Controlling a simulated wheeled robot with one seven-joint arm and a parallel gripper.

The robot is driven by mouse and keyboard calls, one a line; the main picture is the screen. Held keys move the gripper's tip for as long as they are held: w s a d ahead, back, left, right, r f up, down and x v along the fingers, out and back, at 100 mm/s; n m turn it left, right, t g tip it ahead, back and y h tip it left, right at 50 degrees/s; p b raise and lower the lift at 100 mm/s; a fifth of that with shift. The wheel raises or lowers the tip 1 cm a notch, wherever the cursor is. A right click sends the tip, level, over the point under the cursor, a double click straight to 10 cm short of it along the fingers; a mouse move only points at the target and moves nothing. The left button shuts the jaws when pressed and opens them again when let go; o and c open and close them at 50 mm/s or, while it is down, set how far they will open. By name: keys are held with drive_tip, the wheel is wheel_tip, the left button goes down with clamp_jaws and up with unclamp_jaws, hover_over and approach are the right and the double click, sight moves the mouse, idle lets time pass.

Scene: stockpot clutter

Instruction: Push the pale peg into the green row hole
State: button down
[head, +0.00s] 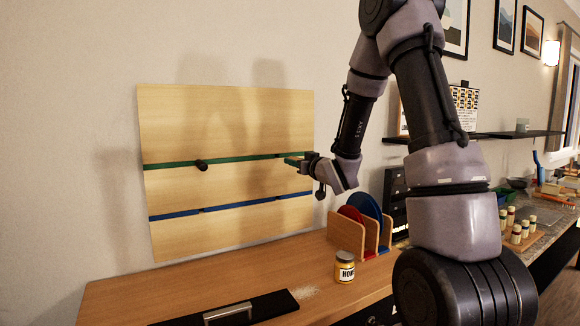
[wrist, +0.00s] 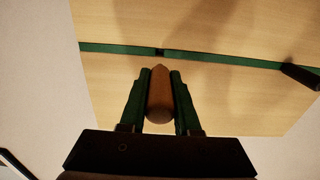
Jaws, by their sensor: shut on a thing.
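In the head view my gripper (head: 294,161) is by the right end of the green row; the peg is hard to make out there.
A dark peg (head: 201,165) sticks out of the green row farther left; it also shows in the wrist view (wrist: 301,77). A blue row (head: 235,206) runs below. A jar (head: 345,267), a plate rack (head: 347,234) and a dark panel with a handle (head: 240,308) are on the counter.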

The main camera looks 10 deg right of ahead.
drive_tip(key=shift+x, duration=2.95)
drive_tip(key=shift+x, duration=1.5)
drive_tip(key=c, duration=0.5)
unclamp_jaws()
drive_tip(key=shift+c, duration=0.2)
